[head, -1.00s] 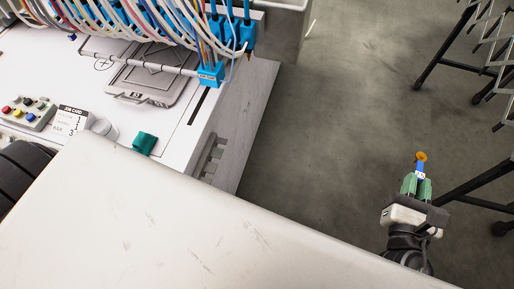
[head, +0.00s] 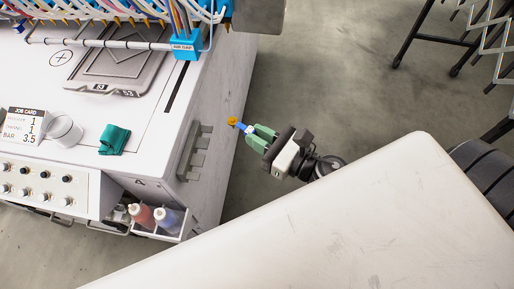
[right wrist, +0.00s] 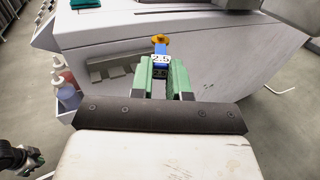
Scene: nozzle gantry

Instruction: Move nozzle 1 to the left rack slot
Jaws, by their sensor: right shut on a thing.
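The nozzle (head: 238,125) is a small blue piece with an orange end and a label. My right gripper (head: 257,134) is shut on it with green fingers, in the air to the right of the machine's side. In the right wrist view the nozzle (right wrist: 160,57) reads "2.5" and points away from the gripper (right wrist: 165,82). A grey rack (head: 195,152) with notched slots is on the machine's side, just left of the nozzle and apart from it; it also shows in the right wrist view (right wrist: 112,70). A dark arm end, likely my left gripper (right wrist: 24,160), is small at lower left.
The white machine (head: 140,95) carries a job card (head: 22,126), a green cloth (head: 114,139) and a grey plate (head: 118,68). Bottles (head: 142,216) stand in a side holder below the rack. Open floor lies right of the machine.

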